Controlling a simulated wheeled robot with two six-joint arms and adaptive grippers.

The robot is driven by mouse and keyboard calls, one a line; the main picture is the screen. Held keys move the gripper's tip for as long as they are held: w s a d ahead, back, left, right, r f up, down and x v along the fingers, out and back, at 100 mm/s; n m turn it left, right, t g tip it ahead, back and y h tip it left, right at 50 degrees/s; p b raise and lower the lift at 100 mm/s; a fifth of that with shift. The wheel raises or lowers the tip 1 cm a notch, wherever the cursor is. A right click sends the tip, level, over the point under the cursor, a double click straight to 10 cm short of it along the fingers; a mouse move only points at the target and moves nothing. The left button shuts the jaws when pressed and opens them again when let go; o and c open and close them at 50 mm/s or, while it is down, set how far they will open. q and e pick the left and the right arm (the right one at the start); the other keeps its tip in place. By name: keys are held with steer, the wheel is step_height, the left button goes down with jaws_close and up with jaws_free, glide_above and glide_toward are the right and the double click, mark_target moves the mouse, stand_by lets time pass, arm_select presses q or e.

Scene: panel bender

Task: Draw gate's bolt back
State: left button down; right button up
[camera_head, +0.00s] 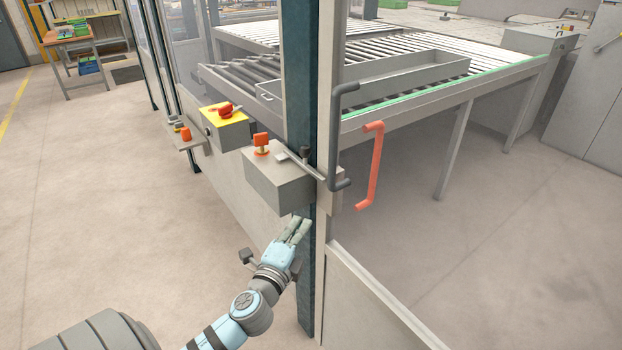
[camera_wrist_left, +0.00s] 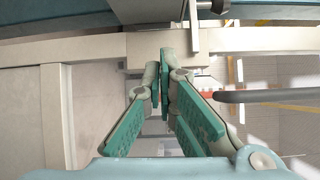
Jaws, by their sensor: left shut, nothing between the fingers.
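The bolt (camera_head: 308,168) shows in the head view as a thin grey rod with a dark knob, running across the top of a grey box (camera_head: 278,187) towards the gate's pale edge post (camera_head: 329,110). My left gripper (camera_head: 301,224) is below the box, in front of the dark teal post (camera_head: 305,270). It is shut and empty, with its fingers pointing up and apart from the bolt. In the left wrist view the shut fingers (camera_wrist_left: 166,62) point towards pale metal parts; I cannot make out the bolt there for certain. My right gripper is in neither view.
A dark grey handle (camera_head: 343,140) and a red handle (camera_head: 372,165) stand out right of the post. An orange button (camera_head: 261,142) sits on the box, left of the bolt. A yellow-topped switch box (camera_head: 226,125) is farther left. The floor at left is clear.

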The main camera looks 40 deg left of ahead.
arm_select(q)
step_height(320, 180, up, 6)
steer(key=d+m+t, duration=0.1)
steer(key=shift+s+t, duration=0.2)
steer(key=shift+t, duration=0.2)
steer(key=shift+w+r, duration=0.1)
steer(key=p, duration=0.2)
glide_toward(309, 168)
steer(key=w+d+r, duration=0.2)
steer(key=w, duration=0.1)
steer(key=w+d+r, duration=0.1)
steer(key=w, duration=0.1)
steer(key=shift+w+r, duration=0.1)
steer(key=shift+w, duration=0.1)
steer(key=a, duration=0.1)
steer(key=w+a, duration=0.1)
steer(key=shift+a+r, duration=0.15)
steer(key=shift+a, duration=0.1)
steer(key=shift+w+a+r, duration=0.1)
steer(key=shift+w+a, duration=0.1)
steer(key=shift+a, duration=0.35)
